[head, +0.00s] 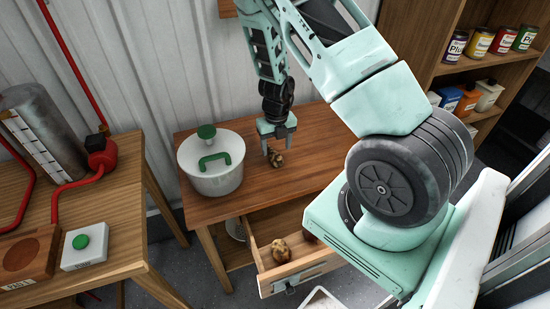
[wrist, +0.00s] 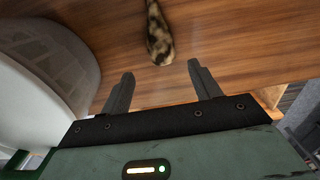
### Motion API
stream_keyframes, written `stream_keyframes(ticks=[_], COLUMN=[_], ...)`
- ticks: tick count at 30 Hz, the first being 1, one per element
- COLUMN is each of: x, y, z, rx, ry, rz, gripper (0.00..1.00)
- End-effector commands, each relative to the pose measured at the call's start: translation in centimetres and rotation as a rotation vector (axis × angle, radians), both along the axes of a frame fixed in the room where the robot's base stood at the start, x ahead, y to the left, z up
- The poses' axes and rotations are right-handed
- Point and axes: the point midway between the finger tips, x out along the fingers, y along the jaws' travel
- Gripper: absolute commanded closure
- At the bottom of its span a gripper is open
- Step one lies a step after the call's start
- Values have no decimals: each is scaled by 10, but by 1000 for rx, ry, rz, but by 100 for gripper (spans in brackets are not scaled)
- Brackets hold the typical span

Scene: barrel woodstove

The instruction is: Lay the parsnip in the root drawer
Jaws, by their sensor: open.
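A mottled tan-and-dark root, apparently the parsnip (head: 277,160), lies on the wooden table (head: 235,203). In the wrist view the parsnip (wrist: 158,38) shows its rounded end toward my gripper, and its far end is cut off by the frame's top. My gripper (head: 279,151) is open and points down just over it. In the wrist view the fingertips (wrist: 160,69) stand to either side of the line of the parsnip, with nothing held. The root drawer (head: 268,284) is pulled out below the table front, with a lumpy tan root (head: 281,252) and a dark reddish one (head: 308,237) inside.
A white pot (head: 211,182) with green handles stands left of my gripper, close beside it in the wrist view (wrist: 35,75). A left bench (head: 118,235) holds a green-button box (head: 84,246). Shelves (head: 492,68) with cans are at right. My arm hides part of the table.

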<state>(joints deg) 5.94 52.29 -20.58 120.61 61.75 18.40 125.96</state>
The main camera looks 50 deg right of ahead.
Motion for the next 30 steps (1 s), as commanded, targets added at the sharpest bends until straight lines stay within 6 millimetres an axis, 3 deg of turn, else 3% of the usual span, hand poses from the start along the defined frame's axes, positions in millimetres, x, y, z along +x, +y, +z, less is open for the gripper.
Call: stream_keyframes(ticks=[8,16,25,26,30], x=[-1,-1,-1,-1,-1], y=[-2,-5,-5,-5,-5], z=[-21,-59,-64,-64,-64], rx=[0,2,0,0,0], ry=[1,1,-1,-1,-1], rz=[-1,-1,1,1,1], gripper=[38,38,38,43,82])
